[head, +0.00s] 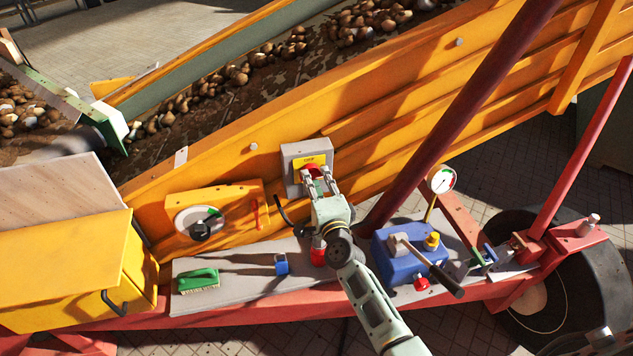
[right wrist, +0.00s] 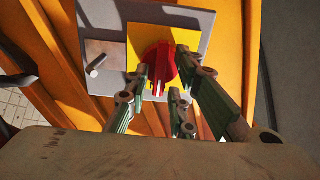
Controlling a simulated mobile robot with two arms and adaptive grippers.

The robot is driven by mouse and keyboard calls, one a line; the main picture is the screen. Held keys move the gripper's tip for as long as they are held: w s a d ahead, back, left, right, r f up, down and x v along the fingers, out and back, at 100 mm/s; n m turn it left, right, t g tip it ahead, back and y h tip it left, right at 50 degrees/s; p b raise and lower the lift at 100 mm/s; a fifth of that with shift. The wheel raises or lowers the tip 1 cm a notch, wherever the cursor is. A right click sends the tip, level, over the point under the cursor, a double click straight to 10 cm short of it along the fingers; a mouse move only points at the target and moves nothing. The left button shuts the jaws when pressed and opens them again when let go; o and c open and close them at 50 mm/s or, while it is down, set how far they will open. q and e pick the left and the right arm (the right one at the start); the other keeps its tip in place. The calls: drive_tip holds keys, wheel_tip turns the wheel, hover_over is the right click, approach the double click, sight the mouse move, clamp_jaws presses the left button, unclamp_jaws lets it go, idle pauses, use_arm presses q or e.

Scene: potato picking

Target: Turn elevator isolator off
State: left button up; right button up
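The elevator isolator is a grey box (head: 293,160) with a yellow plate and a red rotary knob (head: 312,169), mounted on the orange side wall of the elevator. In the right wrist view the red knob (right wrist: 159,62) sits on the yellow plate (right wrist: 184,38), its raised grip partly shown. My right gripper (head: 318,182) is at the knob. In the right wrist view its fingers (right wrist: 163,75) are spread on either side of the knob; I cannot tell whether they touch it.
Below lies a grey shelf (head: 232,262) with a green brush (head: 198,281), a small blue item (head: 281,264) and a blue box with a lever (head: 400,262). A dark red post (head: 455,120) rises right of the isolator. A round dial switch (head: 200,223) is at left.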

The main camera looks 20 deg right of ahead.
clamp_jaws()
drive_tip(key=n+p, duration=0.1)
drive_tip(key=n, duration=0.3)
drive_tip(key=shift+r+n+p, duration=0.15)
drive_tip(key=shift+n+p, duration=0.15)
drive_tip(key=shift+p, duration=0.1)
drive_tip(key=n+p, duration=0.1)
drive_tip(key=n, duration=0.3)
drive_tip(key=shift+a+r+n, duration=0.1)
drive_tip(key=shift+n, duration=0.2)
drive_tip(key=n+p, duration=0.1)
drive_tip(key=n, duration=0.3)
drive_tip(key=shift+a+n, duration=0.1)
drive_tip(key=shift+n, duration=0.2)
drive_tip(key=shift+a+n+p, duration=0.15)
drive_tip(key=shift+n+p, duration=0.2)
drive_tip(key=shift+n, duration=1.75)
